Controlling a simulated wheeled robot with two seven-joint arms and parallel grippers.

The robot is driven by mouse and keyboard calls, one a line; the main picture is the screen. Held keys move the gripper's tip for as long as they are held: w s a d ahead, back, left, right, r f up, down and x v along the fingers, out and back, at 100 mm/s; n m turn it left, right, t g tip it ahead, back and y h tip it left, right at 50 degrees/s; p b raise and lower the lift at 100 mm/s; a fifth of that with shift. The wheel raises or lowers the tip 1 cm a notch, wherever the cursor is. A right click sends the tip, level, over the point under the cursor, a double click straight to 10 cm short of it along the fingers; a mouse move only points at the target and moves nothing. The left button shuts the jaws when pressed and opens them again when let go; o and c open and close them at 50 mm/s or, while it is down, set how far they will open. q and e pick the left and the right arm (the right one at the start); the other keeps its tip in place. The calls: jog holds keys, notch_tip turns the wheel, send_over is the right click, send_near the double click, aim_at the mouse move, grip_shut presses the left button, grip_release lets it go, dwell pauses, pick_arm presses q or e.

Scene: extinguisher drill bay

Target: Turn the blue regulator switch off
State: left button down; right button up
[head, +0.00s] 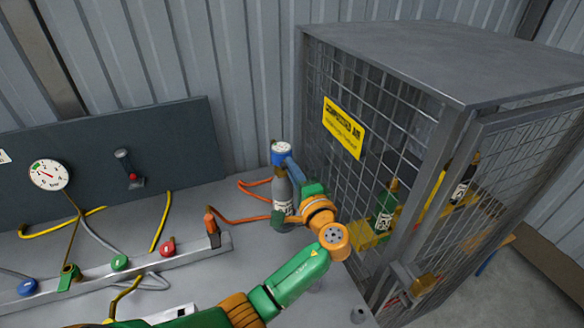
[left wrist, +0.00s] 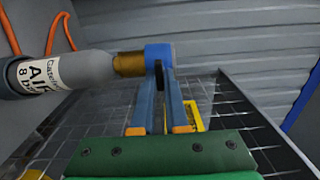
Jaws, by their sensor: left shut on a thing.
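A grey gas cylinder (head: 281,190) stands on the bench beside the mesh cage, with a blue regulator (head: 276,158) and a small white dial on top. In the left wrist view the cylinder (left wrist: 85,72) lies sideways in the picture, with a brass neck leading to the blue regulator (left wrist: 160,54). A dark switch lever (left wrist: 158,73) comes out of the regulator. My left gripper (head: 289,166) is at the regulator, its two fingers (left wrist: 161,82) shut on that lever. I cannot read whether the switch is on or off. My right gripper is not in view.
The mesh cage (head: 365,140) with a yellow sign stands close right of the cylinder; green bottles are inside. An orange hose (head: 240,218) runs along the bench. A manifold rail (head: 110,270) with coloured knobs and a gauge panel (head: 120,150) are at left.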

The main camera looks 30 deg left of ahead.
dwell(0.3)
pick_arm(q)
jog(key=c, duration=0.9)
grip_release()
jog(key=b+v, duration=0.2)
jog(key=v, duration=0.5)
